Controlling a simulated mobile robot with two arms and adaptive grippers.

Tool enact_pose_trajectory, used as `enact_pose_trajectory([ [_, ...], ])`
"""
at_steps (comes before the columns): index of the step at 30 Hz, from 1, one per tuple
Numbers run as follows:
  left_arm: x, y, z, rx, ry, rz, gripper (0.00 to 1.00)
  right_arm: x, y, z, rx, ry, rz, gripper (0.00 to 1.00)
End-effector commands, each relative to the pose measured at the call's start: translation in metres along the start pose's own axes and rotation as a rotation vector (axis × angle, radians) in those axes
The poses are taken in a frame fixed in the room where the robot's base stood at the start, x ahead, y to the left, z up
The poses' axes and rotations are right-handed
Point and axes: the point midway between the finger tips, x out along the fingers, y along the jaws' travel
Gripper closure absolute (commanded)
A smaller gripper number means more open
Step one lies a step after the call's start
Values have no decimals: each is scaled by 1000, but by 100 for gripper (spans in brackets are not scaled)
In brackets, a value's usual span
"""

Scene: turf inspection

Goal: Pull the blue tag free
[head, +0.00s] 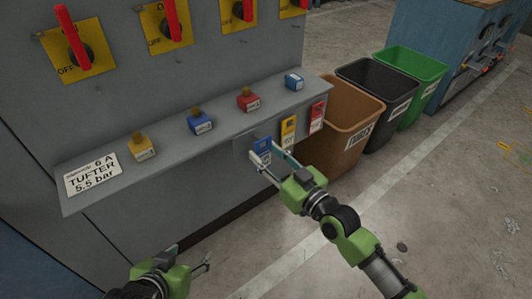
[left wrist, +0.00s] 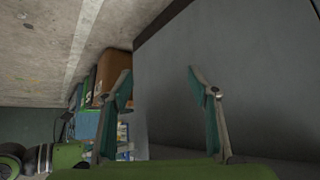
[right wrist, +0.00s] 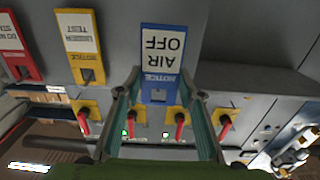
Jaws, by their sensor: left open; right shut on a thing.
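The blue tag (head: 262,147) is at the front edge of the grey ledge, against a small grey plate. In the right wrist view the blue tag (right wrist: 155,90) reads "AIR OFF" and "NOTICE", upside down. My right gripper (head: 270,158) is shut on the blue tag, with a finger at each side of its lower part. I cannot tell whether the tag is apart from the plate. My left gripper (head: 187,264) is open and empty, low in front of the cabinet; its fingers show apart in the left wrist view (left wrist: 160,85).
A yellow tag (head: 288,131) and a red tag (head: 317,117) hang right of the blue one. Small coloured blocks, such as a yellow one (head: 141,148), and a "TUFTER" sign (head: 92,174) are on the ledge. A brown bin (head: 340,120) stands close right. The floor in front is open.

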Motion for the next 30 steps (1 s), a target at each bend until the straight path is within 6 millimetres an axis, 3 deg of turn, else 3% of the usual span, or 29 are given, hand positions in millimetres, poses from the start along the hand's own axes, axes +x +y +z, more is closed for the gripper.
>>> enact_pose_trajectory([
  [16, -3, -2, 16, -1, -64, -4, 46, -6, 0, -1, 0, 1, -1, 87],
  [30, -5, -2, 18, -2, -77, -5, 46, -11, 0, -1, -1, 1, 0, 87],
])
